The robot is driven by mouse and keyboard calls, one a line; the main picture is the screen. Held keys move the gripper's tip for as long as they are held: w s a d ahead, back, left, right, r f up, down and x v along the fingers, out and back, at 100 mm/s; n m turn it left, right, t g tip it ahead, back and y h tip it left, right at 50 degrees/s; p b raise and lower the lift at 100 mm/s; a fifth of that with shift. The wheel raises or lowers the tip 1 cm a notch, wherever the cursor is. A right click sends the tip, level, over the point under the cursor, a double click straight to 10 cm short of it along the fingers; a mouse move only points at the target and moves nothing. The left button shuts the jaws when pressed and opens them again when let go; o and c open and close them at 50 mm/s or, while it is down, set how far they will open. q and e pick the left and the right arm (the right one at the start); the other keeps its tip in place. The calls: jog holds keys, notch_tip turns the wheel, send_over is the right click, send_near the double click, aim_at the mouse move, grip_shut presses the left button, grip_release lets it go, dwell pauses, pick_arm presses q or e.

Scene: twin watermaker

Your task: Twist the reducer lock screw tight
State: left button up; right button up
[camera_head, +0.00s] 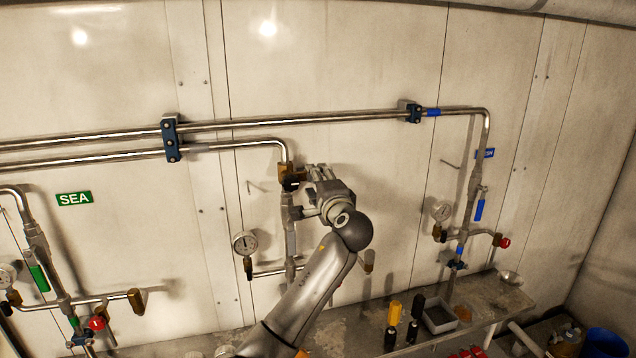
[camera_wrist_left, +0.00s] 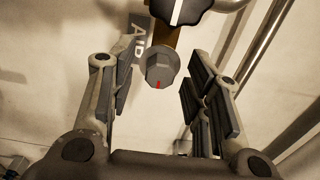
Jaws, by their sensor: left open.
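The reducer lock screw, a grey faceted knob with a red mark (camera_wrist_left: 160,68), shows in the left wrist view below a brass body (camera_wrist_left: 165,38) and a black knob with a white stripe (camera_wrist_left: 181,8). My left gripper (camera_wrist_left: 162,90) is open, with one finger on each side of the screw and visible gaps between. In the head view my left gripper (camera_head: 313,182) is at the middle pipe, just right of the brass reducer (camera_head: 284,171). The screw cannot be made out there. My right gripper is not in view.
Pipes (camera_head: 330,117) run along the wall. A round gauge (camera_head: 245,243) hangs below left of my gripper. A bench (camera_head: 370,318) holds yellow (camera_head: 394,313) and black-handled (camera_head: 417,308) tools and a grey tray (camera_head: 440,321). A partly hidden label (camera_wrist_left: 138,35) is on the wall.

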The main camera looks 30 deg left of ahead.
pick_arm(q)
jog(key=v, duration=1.2)
